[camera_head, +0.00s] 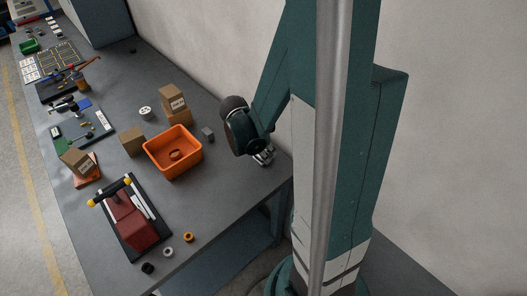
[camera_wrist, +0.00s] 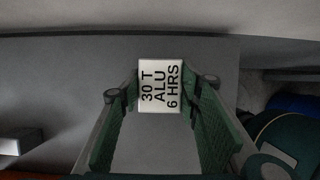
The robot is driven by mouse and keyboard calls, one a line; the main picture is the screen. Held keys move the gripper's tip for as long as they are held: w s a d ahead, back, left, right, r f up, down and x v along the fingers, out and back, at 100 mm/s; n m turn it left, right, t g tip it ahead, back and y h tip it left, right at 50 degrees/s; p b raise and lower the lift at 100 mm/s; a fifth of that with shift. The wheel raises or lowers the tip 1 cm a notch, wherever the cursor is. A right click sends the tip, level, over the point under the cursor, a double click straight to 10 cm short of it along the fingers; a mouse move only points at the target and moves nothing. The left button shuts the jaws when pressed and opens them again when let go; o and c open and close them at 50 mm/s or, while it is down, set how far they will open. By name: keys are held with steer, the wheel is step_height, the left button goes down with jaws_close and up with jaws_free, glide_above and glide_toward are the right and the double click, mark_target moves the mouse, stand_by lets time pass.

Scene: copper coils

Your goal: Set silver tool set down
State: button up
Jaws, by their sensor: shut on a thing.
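My gripper (camera_wrist: 161,98) has its two green fingers closed on the sides of a small block, the silver tool set (camera_wrist: 160,84). Its pale face reads "30 T ALU 6 HRS" in the wrist view. In the head view my gripper (camera_head: 263,157) points down over the right end of the grey table (camera_head: 235,180), near the wall. There the silver tool set is mostly hidden by the gripper. I cannot tell whether it touches the table top.
A small grey block (camera_head: 207,134) stands left of my gripper, beside an orange bin (camera_head: 197,155) holding a copper-coloured ring. A dark red press-like fixture (camera_head: 132,219) and several small rings lie nearer the front.

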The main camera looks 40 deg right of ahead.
steer(key=shift+f, duration=0.15)
steer(key=o, duration=1.1)
steer(key=shift+p+v, duration=1.2)
steer(key=shift+v, duration=4.95)
steer(key=shift+a, duration=0.1)
